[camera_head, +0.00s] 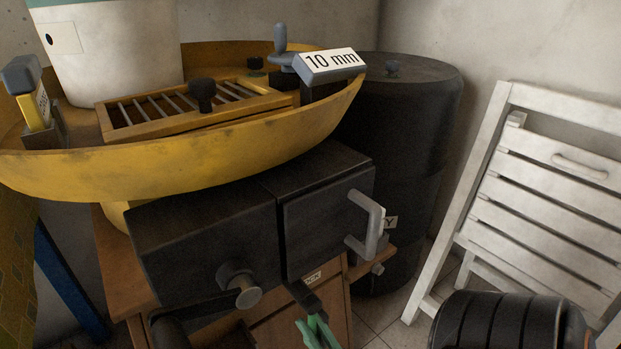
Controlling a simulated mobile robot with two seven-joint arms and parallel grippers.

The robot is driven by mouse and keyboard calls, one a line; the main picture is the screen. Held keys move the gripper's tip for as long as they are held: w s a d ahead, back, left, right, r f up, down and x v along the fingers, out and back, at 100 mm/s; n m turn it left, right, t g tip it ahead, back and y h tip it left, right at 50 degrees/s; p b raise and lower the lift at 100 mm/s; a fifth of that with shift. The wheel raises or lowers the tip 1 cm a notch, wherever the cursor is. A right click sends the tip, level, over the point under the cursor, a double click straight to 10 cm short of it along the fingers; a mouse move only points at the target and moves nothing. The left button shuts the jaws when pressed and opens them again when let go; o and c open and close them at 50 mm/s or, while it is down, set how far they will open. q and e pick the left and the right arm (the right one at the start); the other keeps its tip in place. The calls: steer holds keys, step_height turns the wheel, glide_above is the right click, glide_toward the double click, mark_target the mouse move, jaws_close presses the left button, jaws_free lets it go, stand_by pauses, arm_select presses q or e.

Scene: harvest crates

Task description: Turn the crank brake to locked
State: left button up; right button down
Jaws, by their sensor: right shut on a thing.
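A dark lever (302,294), which looks like the crank brake, sticks out below the black box at the bottom centre. A small label (313,277) just behind it ends in letters like "CK"; the rest is too small or covered to read. My right gripper (314,328) shows green fingertips at the bottom edge. They are shut on the lever's near end. Much of the gripper is cut off by the frame, and the lever's pivot is hidden under the box. I cannot make out my left gripper.
The black box (213,243) with a round knob (240,288) and a grey bar handle (370,226) overhangs the lever. A yellow bowl (200,165) sits above it. A dark barrel (405,120) and a white folding chair (545,190) stand to the right.

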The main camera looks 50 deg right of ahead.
steer(key=shift+w+f, duration=0.15)
steer(key=shift+w, duration=0.05)
steer(key=c, duration=0.8)
jaws_free()
arm_select(q)
steer(key=shift+w+a, duration=0.1)
steer(key=shift+f, duration=0.1)
arm_select(e)
steer(key=shift+f, duration=0.1)
